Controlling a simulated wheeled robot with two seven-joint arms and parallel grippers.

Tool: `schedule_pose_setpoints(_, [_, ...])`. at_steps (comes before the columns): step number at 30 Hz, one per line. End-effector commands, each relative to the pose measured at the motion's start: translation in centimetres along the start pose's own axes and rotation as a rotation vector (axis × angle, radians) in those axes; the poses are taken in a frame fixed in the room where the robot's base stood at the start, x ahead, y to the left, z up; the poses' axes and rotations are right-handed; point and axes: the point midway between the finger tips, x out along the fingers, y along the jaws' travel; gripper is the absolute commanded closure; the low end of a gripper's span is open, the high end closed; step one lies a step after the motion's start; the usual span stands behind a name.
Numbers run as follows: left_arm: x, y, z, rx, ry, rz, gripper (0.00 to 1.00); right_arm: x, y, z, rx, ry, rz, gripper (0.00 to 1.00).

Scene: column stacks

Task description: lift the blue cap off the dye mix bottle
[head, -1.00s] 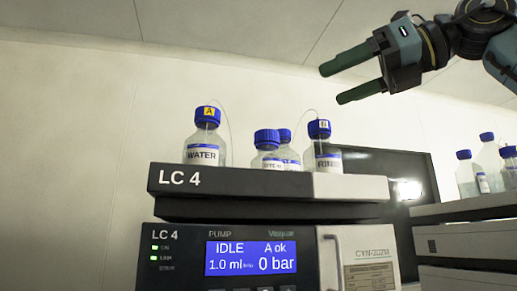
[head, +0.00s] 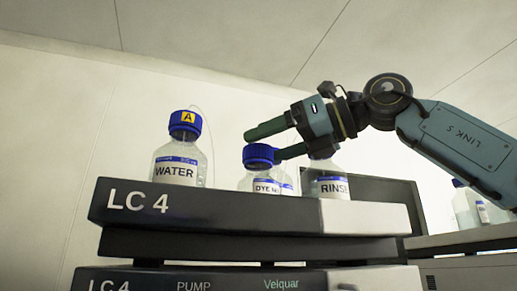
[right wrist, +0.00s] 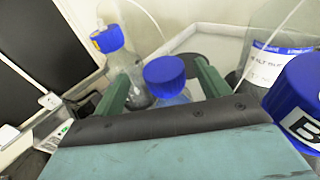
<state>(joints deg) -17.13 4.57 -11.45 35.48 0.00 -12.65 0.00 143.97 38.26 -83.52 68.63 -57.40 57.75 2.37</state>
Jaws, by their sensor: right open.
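The dye mix bottle (head: 262,185) stands on top of the LC 4 unit, its label partly readable, with its blue cap (head: 258,155) on. My right gripper (head: 272,140) reaches in from the right, open, its green fingers beside and just above that cap. In the right wrist view, a blue cap (right wrist: 165,70) shows between the two open fingers (right wrist: 162,88), with no clear contact. That bottle's label is hidden there. My left gripper is not in view.
The water bottle (head: 178,160) stands to the left. The rinse bottle (head: 329,186) stands to the right, partly behind my gripper. Another clear bottle (head: 287,186) is close behind the dye mix bottle. The LC 4 unit (head: 210,210) has a front edge below them. Thin tubing rises by the water bottle.

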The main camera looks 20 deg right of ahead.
Motion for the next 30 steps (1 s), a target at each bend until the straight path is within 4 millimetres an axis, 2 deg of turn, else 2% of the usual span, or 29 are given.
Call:
schedule_pose_setpoints(1, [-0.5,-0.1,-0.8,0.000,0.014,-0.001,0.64,0.7,-0.1,0.1,0.000,0.004,0.000,0.25])
schedule_pose_setpoints(3, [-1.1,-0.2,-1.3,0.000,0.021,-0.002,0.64,1.9,-0.2,0.2,0.000,0.005,0.001,0.25])
schedule_pose_setpoints(9, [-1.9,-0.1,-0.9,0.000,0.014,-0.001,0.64,4.4,-0.3,0.1,0.000,0.003,0.000,0.25])
schedule_pose_setpoints(17, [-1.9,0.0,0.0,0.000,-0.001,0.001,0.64,4.8,-0.3,0.0,0.001,0.001,0.000,0.25])
schedule_pose_setpoints(20, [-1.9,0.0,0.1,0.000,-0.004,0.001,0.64,4.7,-0.3,0.0,0.001,0.001,0.000,0.35])
schedule_pose_setpoints(28, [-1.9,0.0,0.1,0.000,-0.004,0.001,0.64,4.7,-0.3,0.0,0.001,0.001,0.000,0.71])
schedule_pose_setpoints(30, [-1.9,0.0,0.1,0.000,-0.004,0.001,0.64,4.7,-0.3,0.0,0.001,0.001,0.000,0.71])
